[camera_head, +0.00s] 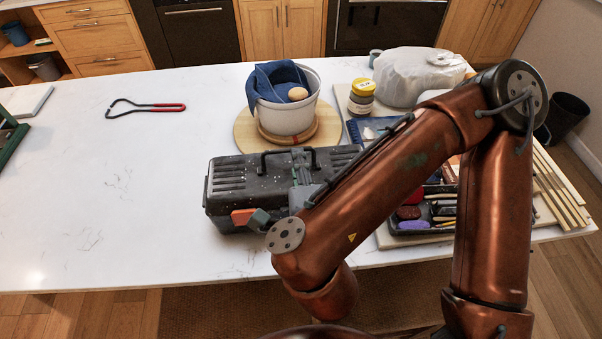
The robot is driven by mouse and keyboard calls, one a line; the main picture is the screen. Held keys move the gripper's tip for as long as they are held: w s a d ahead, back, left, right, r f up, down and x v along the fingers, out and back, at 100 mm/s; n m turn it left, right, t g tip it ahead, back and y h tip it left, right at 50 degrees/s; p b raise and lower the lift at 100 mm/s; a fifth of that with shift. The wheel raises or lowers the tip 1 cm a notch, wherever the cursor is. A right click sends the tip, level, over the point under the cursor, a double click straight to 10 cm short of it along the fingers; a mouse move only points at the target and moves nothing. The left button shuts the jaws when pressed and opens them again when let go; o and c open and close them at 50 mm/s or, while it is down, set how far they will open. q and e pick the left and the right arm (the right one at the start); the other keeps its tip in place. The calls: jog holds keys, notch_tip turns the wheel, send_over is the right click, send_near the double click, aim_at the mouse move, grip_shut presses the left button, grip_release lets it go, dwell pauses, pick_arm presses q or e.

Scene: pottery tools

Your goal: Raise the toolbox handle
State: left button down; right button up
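A dark grey, paint-speckled toolbox (232,184) stands closed near the front edge of the white table. Its black handle (280,153) shows as a low bracket over the middle of the ribbed lid, apparently standing up from it. An orange latch (242,216) is on its front. My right arm, copper-coloured, crosses in front and hides the toolbox's right part. My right gripper (301,168) is partly visible at the handle's right end. I cannot tell whether its fingers touch or grip the handle. My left gripper is not in view.
Behind the toolbox, a white bucket (288,116) with a blue cloth stands on a round wooden board (244,131). A yellow-lidded jar (361,97), a wrapped lump (413,76) and a tool tray (411,227) are to the right. A red-handled wire tool (147,107) lies left; the left tabletop is mostly clear.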

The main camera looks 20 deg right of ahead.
jog(key=v, duration=0.3)
jog(key=shift+s, duration=0.15)
dwell(0.7)
